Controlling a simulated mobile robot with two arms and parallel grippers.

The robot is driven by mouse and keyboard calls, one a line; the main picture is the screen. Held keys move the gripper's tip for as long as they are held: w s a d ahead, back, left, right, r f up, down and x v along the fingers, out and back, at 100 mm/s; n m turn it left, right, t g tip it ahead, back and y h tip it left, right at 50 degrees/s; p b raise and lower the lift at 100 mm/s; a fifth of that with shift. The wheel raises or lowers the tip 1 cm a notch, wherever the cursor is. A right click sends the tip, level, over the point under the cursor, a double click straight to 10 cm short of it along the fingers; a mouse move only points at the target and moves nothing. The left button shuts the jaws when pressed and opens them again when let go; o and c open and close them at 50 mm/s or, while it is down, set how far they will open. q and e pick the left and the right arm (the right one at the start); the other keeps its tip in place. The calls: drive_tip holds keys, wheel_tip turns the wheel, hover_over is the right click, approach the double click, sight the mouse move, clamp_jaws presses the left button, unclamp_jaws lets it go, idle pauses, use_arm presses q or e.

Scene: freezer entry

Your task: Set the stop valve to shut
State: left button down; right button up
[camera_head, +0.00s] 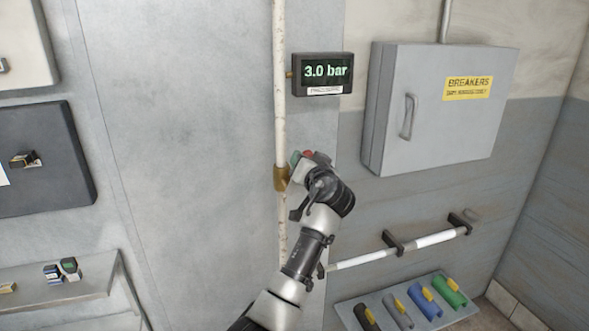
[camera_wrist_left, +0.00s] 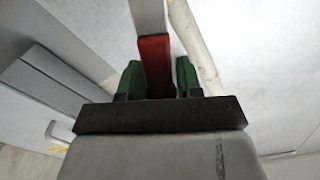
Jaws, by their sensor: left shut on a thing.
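The stop valve has a brass body (camera_head: 281,179) on a white vertical pipe (camera_head: 281,110). Its lever has a red grip, of which a small part (camera_head: 308,155) shows in the head view. In the wrist view the red grip (camera_wrist_left: 155,68) and the bare grey part of the lever (camera_wrist_left: 148,14) show clearly. My left gripper (camera_head: 301,158) is at the valve, just right of the pipe. Its green fingers (camera_wrist_left: 157,78) are shut on the red grip from both sides. My arm and hand hide much of the valve. My right gripper is not in view.
A pressure display (camera_head: 325,74) beside the pipe reads 3.0 bar. A grey breaker box (camera_head: 430,110) hangs to the right. A white rail (camera_head: 400,249) and a tray with several coloured rolls (camera_head: 407,302) are lower right. A shelf (camera_head: 75,297) is at lower left.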

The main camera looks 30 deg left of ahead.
use_arm(q)
drive_tip(key=w+d+f+m+b, duration=0.1)
drive_tip(key=w+d+f+m, duration=0.2)
drive_tip(key=f+m, duration=0.4)
drive_tip(key=shift+w+f+m, duration=0.2)
drive_tip(key=shift+f+m, duration=0.1)
drive_tip(key=shift+m, duration=2.5)
drive_tip(key=shift+f, duration=0.1)
drive_tip(key=c, duration=0.8)
unclamp_jaws()
drive_tip(key=b+v, duration=0.3)
drive_tip(key=v, duration=0.7)
drive_tip(key=shift+s+d, duration=0.2)
drive_tip(key=shift+d, duration=0.1)
